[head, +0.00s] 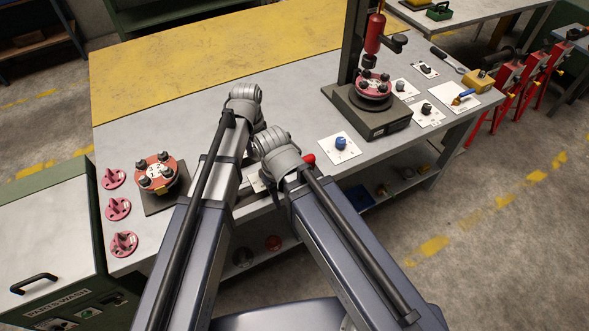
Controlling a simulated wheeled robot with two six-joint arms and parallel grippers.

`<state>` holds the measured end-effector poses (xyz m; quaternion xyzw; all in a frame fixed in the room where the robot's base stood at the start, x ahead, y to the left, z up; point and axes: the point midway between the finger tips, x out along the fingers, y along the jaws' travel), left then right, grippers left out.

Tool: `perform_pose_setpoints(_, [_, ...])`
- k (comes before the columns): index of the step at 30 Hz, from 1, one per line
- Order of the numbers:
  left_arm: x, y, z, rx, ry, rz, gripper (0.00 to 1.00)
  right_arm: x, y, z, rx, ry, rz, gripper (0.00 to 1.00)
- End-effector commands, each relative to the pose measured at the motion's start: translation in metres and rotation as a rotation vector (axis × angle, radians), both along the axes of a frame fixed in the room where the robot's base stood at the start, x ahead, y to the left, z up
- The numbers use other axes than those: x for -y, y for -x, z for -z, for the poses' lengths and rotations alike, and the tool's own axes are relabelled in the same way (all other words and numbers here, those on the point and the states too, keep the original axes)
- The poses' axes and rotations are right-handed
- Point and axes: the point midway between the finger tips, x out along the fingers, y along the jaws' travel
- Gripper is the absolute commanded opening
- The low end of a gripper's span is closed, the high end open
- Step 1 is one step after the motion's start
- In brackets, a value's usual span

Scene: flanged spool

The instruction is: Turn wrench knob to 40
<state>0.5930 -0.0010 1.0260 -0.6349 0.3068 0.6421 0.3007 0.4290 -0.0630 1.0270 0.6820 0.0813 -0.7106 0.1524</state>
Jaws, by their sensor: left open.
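Several dial knobs on white cards stand on the bench: a blue knob (340,143) at the middle, and a near dark knob (425,109), a left dark knob (399,87) and a far dark knob (426,69) by the press. Their labels and scale marks are too small to read, so I cannot tell which is the wrench knob. My left arm reaches over the bench, its end (245,97) well left of the knobs. Its jaws are open and empty as far as I see, mostly hidden. My right arm ends at a grey joint near the bench's front; its gripper is hidden.
A black press stand (370,118) holds a red flanged spool (373,86). Another red flanged part (156,173) sits on a left plate, beside several pink pieces (120,209). A blue-handled tool (463,97) and yellow block (479,80) lie right. The yellow mat (210,55) is clear.

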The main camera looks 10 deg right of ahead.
Motion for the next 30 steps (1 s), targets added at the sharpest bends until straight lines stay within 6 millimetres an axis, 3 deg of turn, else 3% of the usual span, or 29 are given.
perform_pose_setpoints(14, [0.001,-0.005,0.010,0.001,0.005,0.020,0.63,0.000,0.000,0.010,0.000,0.000,0.000,0.50])
perform_pose_setpoints(30, [0.002,-0.004,0.072,0.000,0.004,0.020,0.63,0.000,0.000,0.072,0.000,0.000,0.002,0.50])
